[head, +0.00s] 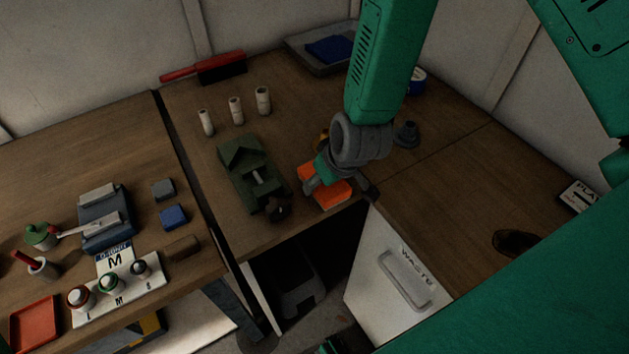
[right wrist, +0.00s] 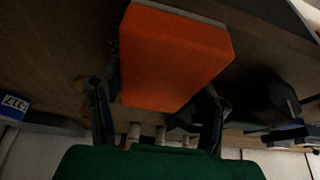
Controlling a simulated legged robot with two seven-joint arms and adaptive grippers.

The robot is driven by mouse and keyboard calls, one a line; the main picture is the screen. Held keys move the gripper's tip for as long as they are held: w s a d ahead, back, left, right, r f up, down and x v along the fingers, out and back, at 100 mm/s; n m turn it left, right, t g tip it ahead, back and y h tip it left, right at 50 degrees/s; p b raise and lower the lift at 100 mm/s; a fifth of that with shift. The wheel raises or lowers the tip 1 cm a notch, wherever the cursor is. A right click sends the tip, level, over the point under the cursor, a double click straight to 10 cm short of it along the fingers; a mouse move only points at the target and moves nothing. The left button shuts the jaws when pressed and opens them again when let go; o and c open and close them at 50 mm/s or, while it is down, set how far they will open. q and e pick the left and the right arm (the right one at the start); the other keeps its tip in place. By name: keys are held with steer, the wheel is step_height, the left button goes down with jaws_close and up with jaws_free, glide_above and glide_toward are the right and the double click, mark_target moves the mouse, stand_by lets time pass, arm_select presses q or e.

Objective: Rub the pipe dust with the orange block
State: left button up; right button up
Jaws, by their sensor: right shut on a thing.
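The orange block (head: 333,194) is near the front edge of the wooden workbench, just right of the dark green vise (head: 246,165). My right gripper (head: 338,183) is shut on it. In the right wrist view the orange block (right wrist: 175,60) sits between the two dark fingers and has a grey layer along its far edge. Whether the block touches the bench is unclear. Three pale upright pipe pieces (head: 236,110) stand behind the vise. I cannot make out any dust on them. My left gripper is not in view.
A brush with a red handle (head: 222,67) and a grey tray (head: 310,55) lie at the back. A small grey funnel-like part (head: 406,134) is right of my gripper. Grey and blue blocks (head: 173,216) lie on the left bench. The white waste bin front (head: 392,275) stands below.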

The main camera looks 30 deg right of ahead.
steer(key=shift+w+d+f, duration=0.1)
steer(key=shift+d, duration=1.1)
steer(key=shift+w+d+f, duration=0.1)
steer(key=shift+d, duration=1.1)
steer(key=shift+r, duration=0.1)
step_height(320, 180, up, 6)
steer(key=p, duration=0.5)
steer(key=shift+p, duration=0.35)
steer(key=shift+s, duration=0.1)
step_height(320, 180, up, 3)
steer(key=shift+f+p, duration=0.1)
steer(key=shift+p, duration=0.2)
steer(key=shift+f, duration=0.15)
